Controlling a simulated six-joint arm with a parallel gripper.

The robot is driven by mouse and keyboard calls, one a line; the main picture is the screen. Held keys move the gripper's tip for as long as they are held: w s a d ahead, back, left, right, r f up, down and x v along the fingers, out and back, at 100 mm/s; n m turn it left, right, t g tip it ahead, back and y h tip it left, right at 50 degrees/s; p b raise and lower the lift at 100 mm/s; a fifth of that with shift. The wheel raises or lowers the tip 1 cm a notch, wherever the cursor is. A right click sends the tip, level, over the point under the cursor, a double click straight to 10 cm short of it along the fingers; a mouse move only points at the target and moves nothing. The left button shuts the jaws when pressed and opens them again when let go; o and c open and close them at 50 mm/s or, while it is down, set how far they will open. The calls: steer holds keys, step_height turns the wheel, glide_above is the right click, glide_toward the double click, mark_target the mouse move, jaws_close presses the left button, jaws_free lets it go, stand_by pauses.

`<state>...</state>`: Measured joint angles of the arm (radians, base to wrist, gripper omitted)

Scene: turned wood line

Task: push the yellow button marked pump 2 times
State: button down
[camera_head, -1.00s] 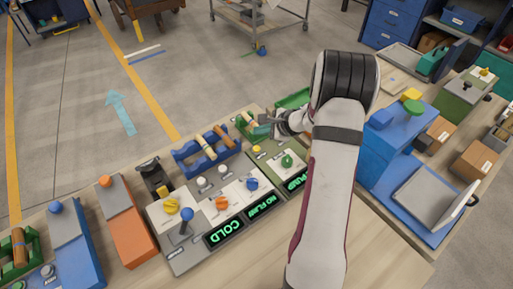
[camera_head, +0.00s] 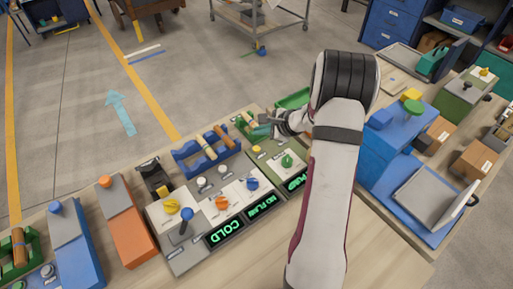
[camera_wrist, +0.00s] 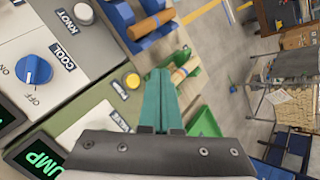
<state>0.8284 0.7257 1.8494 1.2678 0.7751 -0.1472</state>
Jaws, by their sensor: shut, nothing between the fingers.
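The yellow button (camera_head: 256,149) sits on the green control panel (camera_head: 267,157), near its far left corner. In the wrist view the yellow button (camera_wrist: 132,80) is round and uncovered, with a small label (camera_wrist: 120,90) beside it that is too small to read surely. My gripper (camera_head: 261,131) is shut and empty, just beyond the button in the head view. In the wrist view its teal fingers (camera_wrist: 160,73) are together, to the right of the button and apart from it in the picture. The height of the fingertips above the panel is hard to tell.
A green knob (camera_head: 287,160) and a lit "PUMP" display (camera_wrist: 40,161) are on the same panel. The grey panel with a blue knob (camera_wrist: 33,69) adjoins it. Blue (camera_head: 190,161) and green racks (camera_wrist: 186,72) with wooden rods stand close behind the panels.

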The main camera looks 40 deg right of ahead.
mark_target(260, 149)
stand_by(0.6)
step_height(260, 149, up, 4)
steer(key=shift+f, duration=0.1)
steer(key=shift+f, duration=4.45)
steer(key=shift+f, duration=0.4)
